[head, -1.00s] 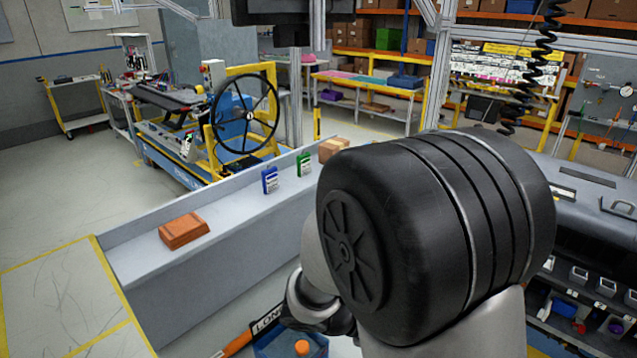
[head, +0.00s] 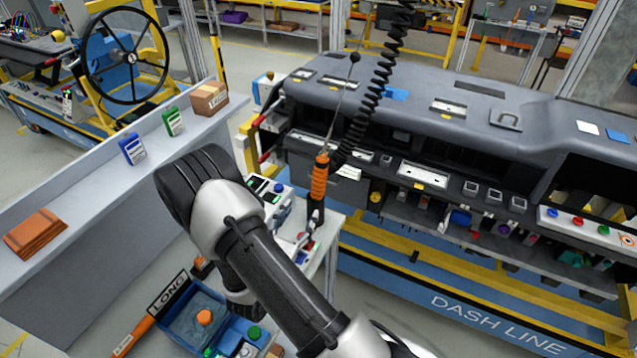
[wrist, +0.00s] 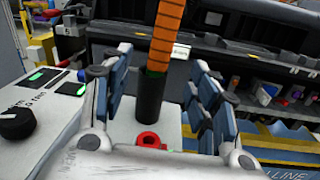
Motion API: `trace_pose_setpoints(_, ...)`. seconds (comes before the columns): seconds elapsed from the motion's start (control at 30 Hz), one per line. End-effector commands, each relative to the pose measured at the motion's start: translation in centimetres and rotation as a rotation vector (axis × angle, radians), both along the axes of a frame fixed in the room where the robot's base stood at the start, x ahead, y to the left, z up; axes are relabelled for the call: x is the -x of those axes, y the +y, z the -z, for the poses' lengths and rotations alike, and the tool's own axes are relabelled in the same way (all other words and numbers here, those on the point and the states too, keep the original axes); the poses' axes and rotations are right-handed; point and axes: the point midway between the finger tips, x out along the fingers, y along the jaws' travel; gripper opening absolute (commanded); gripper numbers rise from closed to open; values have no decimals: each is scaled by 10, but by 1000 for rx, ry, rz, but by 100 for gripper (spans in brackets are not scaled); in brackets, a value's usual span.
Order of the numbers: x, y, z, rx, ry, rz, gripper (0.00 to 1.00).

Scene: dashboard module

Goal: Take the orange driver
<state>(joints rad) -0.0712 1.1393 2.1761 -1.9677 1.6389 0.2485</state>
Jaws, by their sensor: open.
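The orange driver (head: 319,178) hangs upright below a black coiled cord, with an orange grip and a black lower part. In the wrist view the driver (wrist: 167,35) stands upright in the gap between my fingers, its top cut off by the frame. My gripper (wrist: 160,65) is open, with a blue-grey pad on each side and free space beside the black lower part. I cannot tell whether the driver is fully between the pads or just beyond them. In the head view my gripper is mostly hidden behind my arm.
A blue bin (head: 190,318) is below, beside my arm. A grey ledge (head: 90,215) at left holds boxes.

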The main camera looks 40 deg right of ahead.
Motion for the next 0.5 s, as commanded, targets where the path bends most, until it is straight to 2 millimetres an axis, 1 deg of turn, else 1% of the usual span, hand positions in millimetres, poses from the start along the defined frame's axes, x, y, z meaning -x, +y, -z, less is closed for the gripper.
trace_pose_setpoints(0.03,-4,-13,0,0,-2,7,55)
trace_pose_setpoints(0.23,-23,-50,0,0,-2,6,55)
trace_pose_setpoints(0.33,-30,-62,0,0,-1,5,55)
trace_pose_setpoints(0.5,-35,-71,-1,-1,-1,3,55)
